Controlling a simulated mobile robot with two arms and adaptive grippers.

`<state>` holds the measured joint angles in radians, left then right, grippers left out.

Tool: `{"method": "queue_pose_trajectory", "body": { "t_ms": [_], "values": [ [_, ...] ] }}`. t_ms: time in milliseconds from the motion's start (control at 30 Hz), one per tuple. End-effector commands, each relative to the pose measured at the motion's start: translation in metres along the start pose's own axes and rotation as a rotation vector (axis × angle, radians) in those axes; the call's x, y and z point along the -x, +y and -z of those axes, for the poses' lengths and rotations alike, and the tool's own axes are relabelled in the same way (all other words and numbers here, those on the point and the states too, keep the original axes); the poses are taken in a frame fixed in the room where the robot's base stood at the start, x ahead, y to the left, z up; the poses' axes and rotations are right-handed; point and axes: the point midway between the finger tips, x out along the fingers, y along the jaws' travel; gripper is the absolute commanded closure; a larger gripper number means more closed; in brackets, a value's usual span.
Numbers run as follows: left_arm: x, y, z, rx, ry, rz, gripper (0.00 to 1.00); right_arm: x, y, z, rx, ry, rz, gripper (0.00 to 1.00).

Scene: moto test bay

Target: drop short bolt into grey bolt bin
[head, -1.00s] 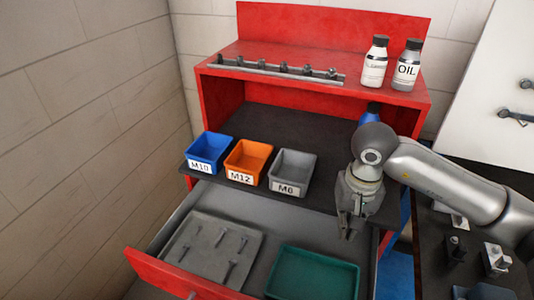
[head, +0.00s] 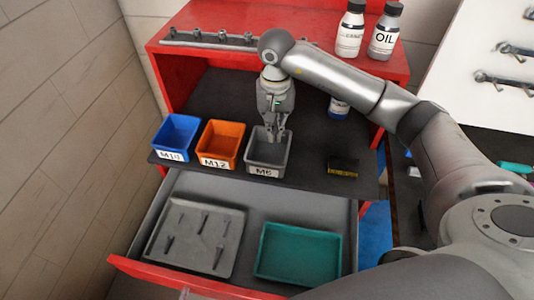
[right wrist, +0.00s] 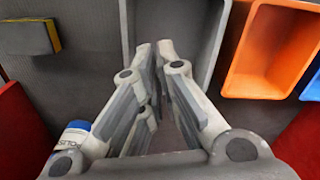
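The grey bolt bin (head: 265,161), labelled M6, stands at the right end of a row of three bins on the dark shelf. Its wall also shows in the right wrist view (right wrist: 209,45). My right gripper (head: 276,138) points down at the grey bin, its fingertips over the bin's opening. In the right wrist view my right gripper (right wrist: 154,48) has its fingertips close together. No bolt can be made out between them. Several bolts (head: 217,256) of different lengths lie in the grey tray (head: 194,270) in the open drawer. My left gripper is not in view.
The orange M12 bin (head: 218,143) and blue M10 bin (head: 175,137) stand left of the grey bin. A black and yellow block (head: 342,167) lies to its right. A teal tray (head: 298,253) sits in the drawer. Two bottles (head: 384,35) stand on the red top.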

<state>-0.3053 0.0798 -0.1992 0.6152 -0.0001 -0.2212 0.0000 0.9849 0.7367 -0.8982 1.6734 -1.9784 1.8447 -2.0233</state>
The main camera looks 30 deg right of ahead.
Motion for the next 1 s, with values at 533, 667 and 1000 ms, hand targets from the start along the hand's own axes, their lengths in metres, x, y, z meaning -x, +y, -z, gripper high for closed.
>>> {"method": "queue_pose_trajectory", "body": {
  "t_ms": [533, 667, 1000],
  "values": [
    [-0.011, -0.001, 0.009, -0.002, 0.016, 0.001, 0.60, -0.031, 0.000, 0.000, 0.000, 0.001, 0.001, 1.00],
    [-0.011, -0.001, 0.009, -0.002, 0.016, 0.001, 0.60, -0.031, 0.000, 0.000, 0.000, 0.001, 0.001, 0.94],
    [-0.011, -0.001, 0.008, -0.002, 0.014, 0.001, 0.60, -0.031, 0.000, 0.000, 0.000, 0.001, 0.001, 0.70]
  ]
}}
